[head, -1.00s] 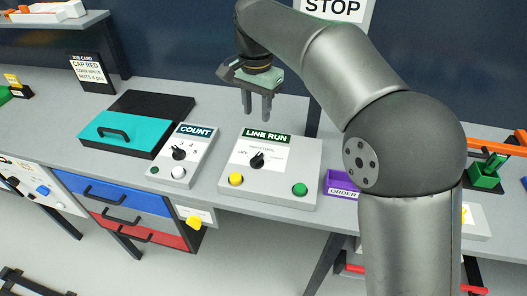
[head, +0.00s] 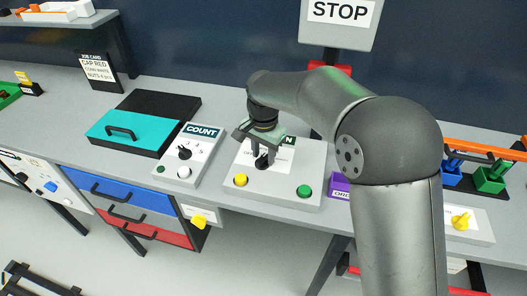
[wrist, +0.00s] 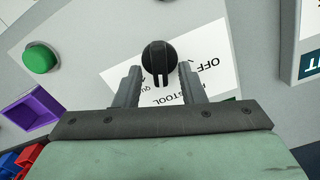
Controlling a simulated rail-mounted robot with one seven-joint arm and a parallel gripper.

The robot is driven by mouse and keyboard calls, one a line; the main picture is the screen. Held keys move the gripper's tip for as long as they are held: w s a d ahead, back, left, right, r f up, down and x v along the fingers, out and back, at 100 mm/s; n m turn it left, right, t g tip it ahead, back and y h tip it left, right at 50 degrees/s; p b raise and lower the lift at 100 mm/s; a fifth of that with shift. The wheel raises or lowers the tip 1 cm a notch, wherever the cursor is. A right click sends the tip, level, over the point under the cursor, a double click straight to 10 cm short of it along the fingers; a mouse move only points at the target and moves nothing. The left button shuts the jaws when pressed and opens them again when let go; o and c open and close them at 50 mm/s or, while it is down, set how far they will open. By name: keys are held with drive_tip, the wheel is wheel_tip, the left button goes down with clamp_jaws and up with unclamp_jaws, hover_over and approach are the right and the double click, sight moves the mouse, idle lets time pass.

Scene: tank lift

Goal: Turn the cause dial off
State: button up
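A black dial (head: 262,163) sits on a white label on the grey LINE RUN box (head: 309,157). It shows in the wrist view (wrist: 160,58), with OFF printed at one side of it. My gripper (head: 262,155) is over this box, pointing down at the dial. In the wrist view my gripper (wrist: 160,70) is open, one finger on each side of the dial. Gaps show beside the dial; how deep the fingertips reach is unclear. No label reading "cause" is legible. The arm and gripper hide part of the box's sign.
The box also has a yellow button (head: 240,180) and a green button (head: 304,191). A purple bin (head: 339,184) is on the right. A STOP sign (head: 340,12) hangs behind.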

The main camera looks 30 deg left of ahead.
clamp_jaws()
drive_tip(key=n, duration=0.3)
drive_tip(key=shift+a+n, duration=0.15)
drive_tip(key=shift+n, duration=0.25)
drive_tip(key=n, duration=0.4)
drive_tip(key=shift+a+r+n, duration=0.1)
drive_tip(key=shift+a+n, duration=0.05)
drive_tip(key=shift+n, duration=0.15)
drive_tip(key=n, duration=0.4)
drive_tip(key=shift+s, duration=0.15)
drive_tip(key=shift+s+a+n, duration=0.1)
drive_tip(key=shift+n, duration=1.6)
